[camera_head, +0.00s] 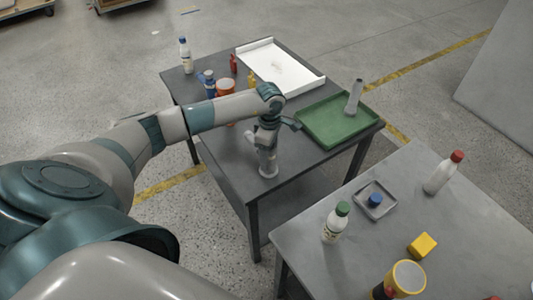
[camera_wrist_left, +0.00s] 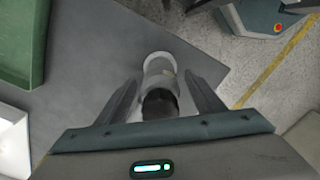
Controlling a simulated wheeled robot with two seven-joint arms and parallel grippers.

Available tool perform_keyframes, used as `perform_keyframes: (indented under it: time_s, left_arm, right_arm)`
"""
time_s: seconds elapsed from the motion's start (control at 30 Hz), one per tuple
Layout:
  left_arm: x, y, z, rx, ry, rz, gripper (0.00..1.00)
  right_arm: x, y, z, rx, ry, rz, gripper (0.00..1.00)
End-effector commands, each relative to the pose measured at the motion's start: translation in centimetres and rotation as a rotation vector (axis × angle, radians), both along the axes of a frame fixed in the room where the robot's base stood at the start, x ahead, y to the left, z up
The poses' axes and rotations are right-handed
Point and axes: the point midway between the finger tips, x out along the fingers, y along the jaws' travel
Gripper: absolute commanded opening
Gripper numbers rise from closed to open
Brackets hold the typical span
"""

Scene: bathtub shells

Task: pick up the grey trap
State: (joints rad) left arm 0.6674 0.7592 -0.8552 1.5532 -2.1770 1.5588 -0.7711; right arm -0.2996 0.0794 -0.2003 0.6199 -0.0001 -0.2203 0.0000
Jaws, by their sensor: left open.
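The grey trap (camera_head: 267,165) stands near the front edge of the far dark table, a pale grey piece with a round base. In the left wrist view the trap (camera_wrist_left: 160,70) lies between the two fingers, with a dark round opening facing the camera. My left gripper (camera_head: 270,135) is above it, pointing down, and partly hides its upper part. In the wrist view the left gripper (camera_wrist_left: 163,95) is open, with a finger on each side of the trap and visible gaps. My right gripper is not in view.
A green tray (camera_head: 325,137) with a grey tube (camera_head: 354,96) in it is right of the gripper. A white tray (camera_head: 300,86) lies behind. Several bottles and cups stand at the far table's back left.

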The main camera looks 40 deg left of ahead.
Motion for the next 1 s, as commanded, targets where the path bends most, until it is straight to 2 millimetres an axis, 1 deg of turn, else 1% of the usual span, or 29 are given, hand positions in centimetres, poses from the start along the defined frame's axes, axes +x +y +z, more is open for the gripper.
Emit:
perform_keyframes:
  time_s: [0.3, 0.33, 0.37, 0.4, 0.47, 0.5, 0.53, 0.87, 1.0]
  left_arm:
    - [0.0, -0.01, 0.01, 0.0, 0.0, 0.0, 0.62]
    - [0.0, -0.01, 0.01, 0.0, 0.0, 0.0, 0.59]
    - [0.0, -0.01, 0.01, 0.0, 0.0, -0.001, 0.52]
    - [0.0, -0.01, 0.01, 0.0, 0.0, -0.001, 0.43]
    - [0.0, -0.01, 0.01, 0.0, 0.0, -0.001, 0.28]
    - [-0.01, -0.01, 0.01, 0.0, 0.0, -0.001, 0.19]
    - [-0.01, -0.01, 0.01, 0.0, 0.0, -0.001, 0.13]
    - [0.04, 0.0, 0.14, 0.0, -0.001, -0.001, 0.13]
    - [0.09, 0.0, 0.72, 0.001, -0.003, -0.002, 0.13]
  right_arm:
    - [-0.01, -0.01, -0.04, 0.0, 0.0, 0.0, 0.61]
    - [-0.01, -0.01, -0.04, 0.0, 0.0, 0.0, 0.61]
    - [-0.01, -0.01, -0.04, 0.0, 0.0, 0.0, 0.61]
    - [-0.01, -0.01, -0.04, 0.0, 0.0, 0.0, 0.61]
    - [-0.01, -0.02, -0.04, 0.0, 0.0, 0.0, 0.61]
    - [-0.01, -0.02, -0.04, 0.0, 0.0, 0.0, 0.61]
    - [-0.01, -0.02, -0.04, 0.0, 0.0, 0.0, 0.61]
    - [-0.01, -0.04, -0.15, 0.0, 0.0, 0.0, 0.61]
    - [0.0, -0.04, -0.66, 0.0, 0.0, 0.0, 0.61]
